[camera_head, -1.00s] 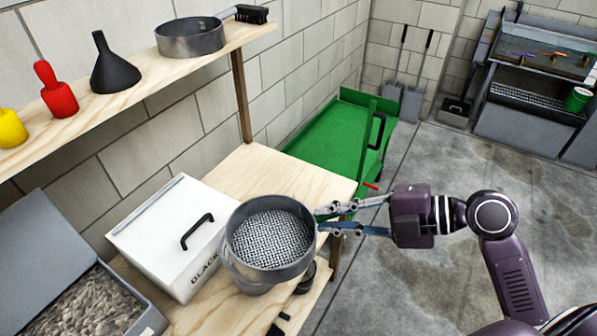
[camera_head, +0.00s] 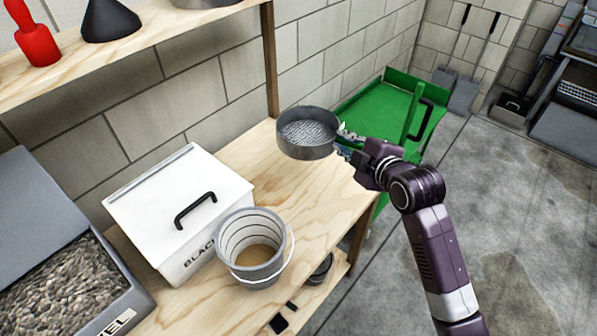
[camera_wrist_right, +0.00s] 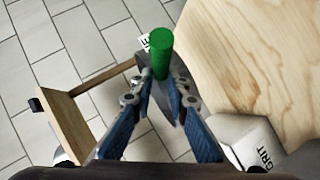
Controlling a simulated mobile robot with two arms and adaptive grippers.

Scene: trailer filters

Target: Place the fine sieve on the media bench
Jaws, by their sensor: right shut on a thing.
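The fine sieve (camera_head: 308,150) is a round grey pan with a mesh floor, over the far right part of the wooden media bench (camera_head: 335,192) in the head view. It looks level; I cannot tell whether it touches the wood. My right gripper (camera_head: 345,143) is shut on the sieve at its right side. In the wrist view my right fingers (camera_wrist_right: 163,90) stand around a green cylinder (camera_wrist_right: 161,55); the sieve's mesh is not recognisable there. My left gripper is not in view.
A grey bucket (camera_head: 250,273) with tan contents stands at the bench's front, beside a white lidded box (camera_head: 165,210) with a black handle. A gravel bin (camera_head: 68,292) is at left. A shelf (camera_head: 150,45) and its post stand behind. A green cart (camera_head: 385,110) is beyond the bench.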

